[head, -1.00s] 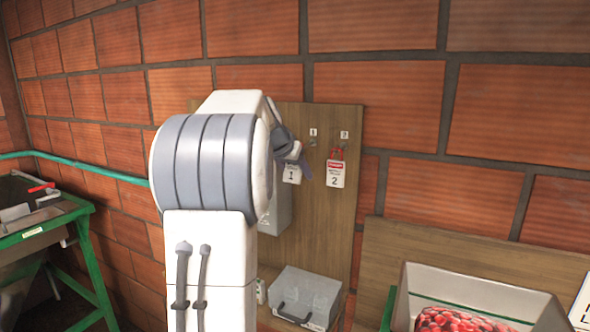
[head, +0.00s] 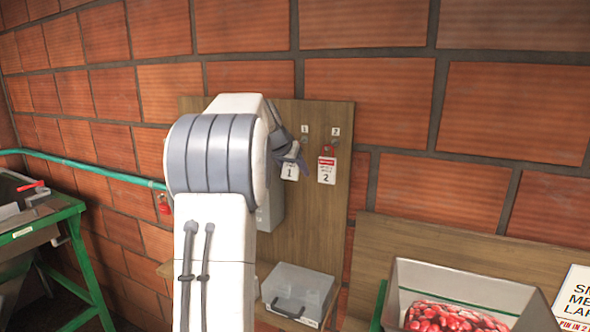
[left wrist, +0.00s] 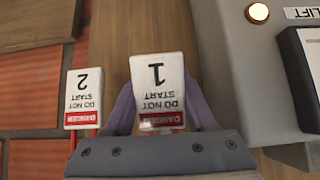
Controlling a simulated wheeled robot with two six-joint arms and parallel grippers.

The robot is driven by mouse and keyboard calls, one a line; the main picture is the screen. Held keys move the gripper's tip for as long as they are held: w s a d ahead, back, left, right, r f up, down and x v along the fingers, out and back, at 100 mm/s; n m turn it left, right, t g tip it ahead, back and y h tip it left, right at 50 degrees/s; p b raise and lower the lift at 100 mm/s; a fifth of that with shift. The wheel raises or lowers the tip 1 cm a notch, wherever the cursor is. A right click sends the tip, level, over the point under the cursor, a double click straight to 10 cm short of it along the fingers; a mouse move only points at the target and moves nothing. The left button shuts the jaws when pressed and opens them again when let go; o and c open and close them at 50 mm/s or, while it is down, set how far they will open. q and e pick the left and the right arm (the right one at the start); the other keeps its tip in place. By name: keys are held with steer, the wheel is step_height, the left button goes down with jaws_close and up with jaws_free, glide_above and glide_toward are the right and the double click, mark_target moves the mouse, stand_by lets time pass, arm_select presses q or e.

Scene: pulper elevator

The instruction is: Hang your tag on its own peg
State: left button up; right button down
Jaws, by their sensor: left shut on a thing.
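My left gripper (head: 298,165) is shut on the white tag 1 (head: 290,172) in front of the wooden board. The tag hangs just below and left of the peg under label 1 (head: 305,141); the head view does not show whether it touches the peg. In the left wrist view, tag 1 (left wrist: 157,85) appears upside down between my gripper's purple fingers (left wrist: 162,108), with its red DANGER band toward the gripper. Tag 2 (head: 327,171) hangs with a red lock on the peg under label 2, and it also shows in the left wrist view (left wrist: 83,97). My right gripper is out of view.
The wooden board (head: 318,225) carries a grey box (head: 270,210), partly hidden by my arm. A clear case (head: 298,290) sits below it. A tray of red cherries (head: 450,300) stands at right, a green-framed machine (head: 70,220) at left.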

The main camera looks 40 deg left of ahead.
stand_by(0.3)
arm_select(q)
steer(key=o, duration=1.4)
steer(key=b+v, duration=0.3)
steer(key=v, duration=0.7)
steer(key=shift+s+r, duration=0.15)
steer(key=shift+r, duration=0.1)
